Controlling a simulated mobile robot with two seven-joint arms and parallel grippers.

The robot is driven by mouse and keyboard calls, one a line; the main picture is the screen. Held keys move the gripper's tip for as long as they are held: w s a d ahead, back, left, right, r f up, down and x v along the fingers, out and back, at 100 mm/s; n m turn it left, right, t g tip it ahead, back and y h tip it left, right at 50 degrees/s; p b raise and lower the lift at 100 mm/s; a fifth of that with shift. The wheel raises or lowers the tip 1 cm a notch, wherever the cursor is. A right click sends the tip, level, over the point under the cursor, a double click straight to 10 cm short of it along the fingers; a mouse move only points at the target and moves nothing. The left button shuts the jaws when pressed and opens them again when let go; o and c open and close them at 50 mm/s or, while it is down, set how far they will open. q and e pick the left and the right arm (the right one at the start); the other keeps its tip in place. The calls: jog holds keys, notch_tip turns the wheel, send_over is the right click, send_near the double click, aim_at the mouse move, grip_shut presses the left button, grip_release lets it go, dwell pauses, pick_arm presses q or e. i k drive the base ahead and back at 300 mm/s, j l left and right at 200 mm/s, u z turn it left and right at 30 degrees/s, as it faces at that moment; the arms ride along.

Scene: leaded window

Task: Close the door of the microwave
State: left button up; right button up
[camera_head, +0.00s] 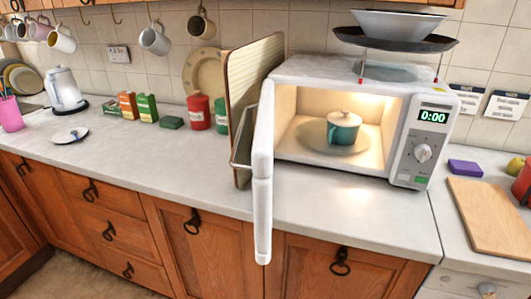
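The white microwave (409,138) stands on the counter at the right of the middle, its cavity lit and its display reading 0:00. Its door (263,172) is wide open, hinged on the left side and sticking out toward me past the counter's front edge. I see the door nearly edge-on, with a handle bar (238,140) on its left side. A teal lidded pot (343,128) sits on the round plate inside. Neither of my grippers is in view.
A ribbed board (253,75) stands upright just left of the door. A cutting board (489,216) lies to the right. The counter in front of the microwave (350,208) is clear.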

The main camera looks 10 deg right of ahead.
aim_at(261, 167)
jog(key=i+j+z, duration=0.1)
jog(key=j+z, duration=0.95)
jog(key=k, duration=0.2)
jog(key=l, duration=0.1)
